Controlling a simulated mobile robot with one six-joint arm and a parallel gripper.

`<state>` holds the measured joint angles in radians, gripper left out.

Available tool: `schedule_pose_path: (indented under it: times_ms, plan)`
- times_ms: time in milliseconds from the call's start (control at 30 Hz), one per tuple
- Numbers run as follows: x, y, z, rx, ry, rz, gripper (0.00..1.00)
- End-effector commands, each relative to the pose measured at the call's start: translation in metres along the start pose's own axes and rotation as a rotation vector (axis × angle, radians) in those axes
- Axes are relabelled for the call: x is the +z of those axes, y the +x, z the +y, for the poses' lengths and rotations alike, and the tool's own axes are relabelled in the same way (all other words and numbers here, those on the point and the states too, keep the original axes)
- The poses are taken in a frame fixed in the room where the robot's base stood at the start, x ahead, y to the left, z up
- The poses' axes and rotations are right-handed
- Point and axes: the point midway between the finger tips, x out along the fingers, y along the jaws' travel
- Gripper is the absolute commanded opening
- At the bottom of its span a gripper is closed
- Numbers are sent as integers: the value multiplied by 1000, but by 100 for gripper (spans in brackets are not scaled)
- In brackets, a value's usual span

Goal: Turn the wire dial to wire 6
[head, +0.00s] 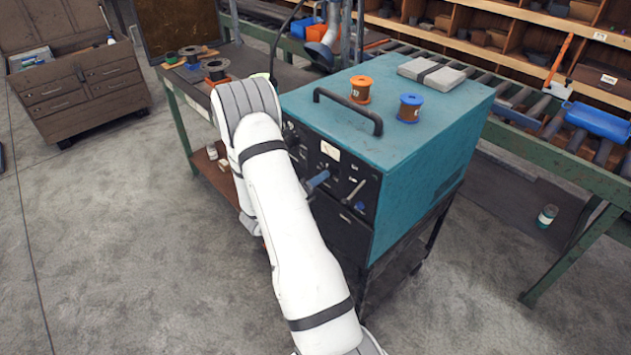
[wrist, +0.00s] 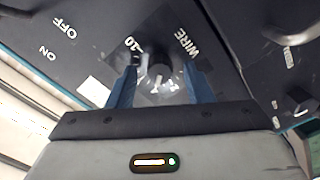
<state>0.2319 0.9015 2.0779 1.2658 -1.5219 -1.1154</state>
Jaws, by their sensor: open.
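The wire dial (wrist: 160,72) is a dark round knob on the black front panel, seen in the wrist view. The word WIRE and the number 10 stand beside it, with small white scale marks below. Its pointer setting is too small to read. My gripper (wrist: 160,80) is open, with one blue finger on each side of the dial. I cannot tell whether the fingers touch it. In the head view, the teal machine (head: 440,140) carries the panel, and my white arm hides much of its front.
Orange (head: 361,89) and blue (head: 410,108) spools and a grey block (head: 432,73) sit on the machine top near its black handle (head: 345,108). ON and OFF lettering (wrist: 65,28) marks the panel's left. A roller conveyor (head: 520,95) runs behind. Floor is clear at front left.

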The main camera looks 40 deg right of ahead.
Motion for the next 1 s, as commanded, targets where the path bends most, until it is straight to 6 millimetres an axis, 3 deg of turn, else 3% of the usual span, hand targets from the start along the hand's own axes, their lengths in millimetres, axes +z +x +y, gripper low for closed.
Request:
schedule_pose_path:
  times_ms: [533,1000]
  plan:
    - [0,-1,0,-1,0,1,3]
    - [2,-1,-3,0,126,2,2]
